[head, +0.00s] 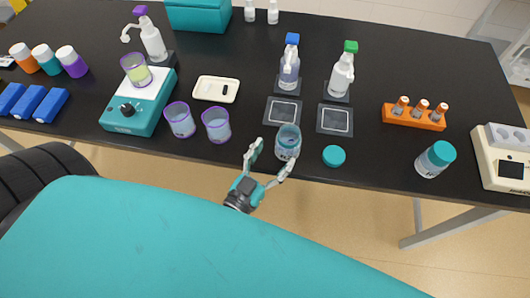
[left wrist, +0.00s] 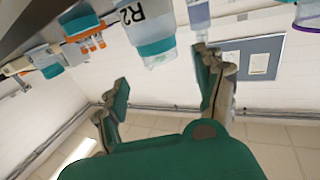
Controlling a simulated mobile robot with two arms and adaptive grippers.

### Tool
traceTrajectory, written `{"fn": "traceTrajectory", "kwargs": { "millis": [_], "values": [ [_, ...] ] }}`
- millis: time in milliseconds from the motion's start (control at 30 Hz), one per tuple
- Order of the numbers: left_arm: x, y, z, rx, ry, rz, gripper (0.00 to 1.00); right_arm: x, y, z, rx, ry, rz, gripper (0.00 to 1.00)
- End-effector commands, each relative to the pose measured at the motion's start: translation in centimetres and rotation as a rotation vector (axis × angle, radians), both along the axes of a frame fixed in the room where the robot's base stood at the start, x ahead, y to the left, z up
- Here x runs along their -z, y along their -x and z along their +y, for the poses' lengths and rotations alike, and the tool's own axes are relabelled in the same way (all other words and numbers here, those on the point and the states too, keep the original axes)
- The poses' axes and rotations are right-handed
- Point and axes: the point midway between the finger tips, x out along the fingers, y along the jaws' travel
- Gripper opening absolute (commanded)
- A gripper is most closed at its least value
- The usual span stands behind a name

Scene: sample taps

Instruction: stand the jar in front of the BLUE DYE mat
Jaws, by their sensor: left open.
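An open clear jar (head: 288,142) with bluish contents stands upright near the table's front edge, just in front of the dark mat (head: 271,119) below the blue-topped bottle (head: 289,68). I cannot read the mat's label. My left gripper (head: 275,154) is open at the table edge, its fingertips close to the jar's near side; I cannot tell whether they touch it. In the tilted left wrist view the jar (left wrist: 148,25), marked R2, shows beyond the open left gripper (left wrist: 163,82). A loose teal lid (head: 334,156) lies right of the jar. My right gripper is not in view.
A teal-lidded jar (head: 434,161) and an orange rack (head: 412,121) stand right. Two purple-rimmed cups (head: 216,127) stand left, near the teal stirrer (head: 118,127). Table between lid and lidded jar is clear.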

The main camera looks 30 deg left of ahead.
Motion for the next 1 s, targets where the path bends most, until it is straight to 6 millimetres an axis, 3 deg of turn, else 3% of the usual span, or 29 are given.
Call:
{"fn": "traceTrajectory", "kwargs": {
  "millis": [100,300,867,1000],
  "values": [
    [0.2,2.0,0.2,0.001,-0.002,0.002,0.71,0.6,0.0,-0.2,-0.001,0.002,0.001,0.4],
    [0.0,3.5,0.4,0.0,0.0,-0.001,0.71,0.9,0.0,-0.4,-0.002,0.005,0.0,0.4],
    [-0.1,3.5,0.4,0.0,0.0,-0.001,0.71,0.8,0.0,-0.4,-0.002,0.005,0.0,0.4],
    [0.0,3.1,-0.4,0.045,-0.003,0.03,0.71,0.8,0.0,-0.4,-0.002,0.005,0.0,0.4]
  ]
}}
